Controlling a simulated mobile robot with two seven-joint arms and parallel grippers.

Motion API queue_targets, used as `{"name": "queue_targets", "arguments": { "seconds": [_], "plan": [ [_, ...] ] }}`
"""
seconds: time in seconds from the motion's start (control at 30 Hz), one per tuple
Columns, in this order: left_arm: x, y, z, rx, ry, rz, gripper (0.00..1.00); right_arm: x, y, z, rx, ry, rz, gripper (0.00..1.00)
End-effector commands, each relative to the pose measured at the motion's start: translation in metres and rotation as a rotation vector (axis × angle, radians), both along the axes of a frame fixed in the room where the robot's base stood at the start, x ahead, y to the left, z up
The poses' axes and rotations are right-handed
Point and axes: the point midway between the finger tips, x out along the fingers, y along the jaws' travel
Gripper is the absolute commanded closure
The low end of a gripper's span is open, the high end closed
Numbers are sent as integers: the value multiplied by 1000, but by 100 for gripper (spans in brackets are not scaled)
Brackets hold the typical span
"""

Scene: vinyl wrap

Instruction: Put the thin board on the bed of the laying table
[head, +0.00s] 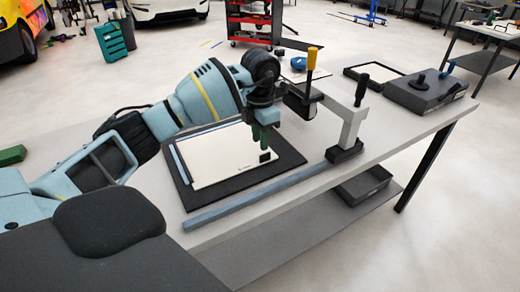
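A thin white board (215,165) lies on or just above the dark flat bed (285,172) of the laying table (150,185); a small gap cannot be ruled out. My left gripper (262,146) points down at the right part of the board, with its dark green fingertips over or touching it. The arm hides part of the board's far side, and I cannot tell whether the fingers are closed on it. My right gripper is not in view.
A blue-grey rail (255,197) runs along the near edge to an upright grey post (351,128). A yellow-handled tool (311,60) stands behind. A shallow black tray (375,73) and a dark box (425,92) occupy the right end. A dark bin (363,186) sits below.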

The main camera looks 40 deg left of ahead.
Motion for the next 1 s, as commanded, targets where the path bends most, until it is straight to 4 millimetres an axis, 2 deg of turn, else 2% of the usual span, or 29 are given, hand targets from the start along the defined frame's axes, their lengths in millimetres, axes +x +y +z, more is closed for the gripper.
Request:
{"name": "queue_targets", "arguments": {
  "seconds": [0.1, 0.33, 0.5, 1.0],
  "plan": [
    [1, 0, 24, 1, -3, 0, 72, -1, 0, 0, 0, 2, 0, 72],
    [0, 0, 52, 1, 0, 0, 72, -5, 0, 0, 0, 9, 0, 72],
    [0, 0, 58, 0, 1, 0, 72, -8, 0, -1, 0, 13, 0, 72],
    [0, 0, 58, 0, 1, 0, 72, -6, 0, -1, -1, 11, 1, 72]
  ]
}}
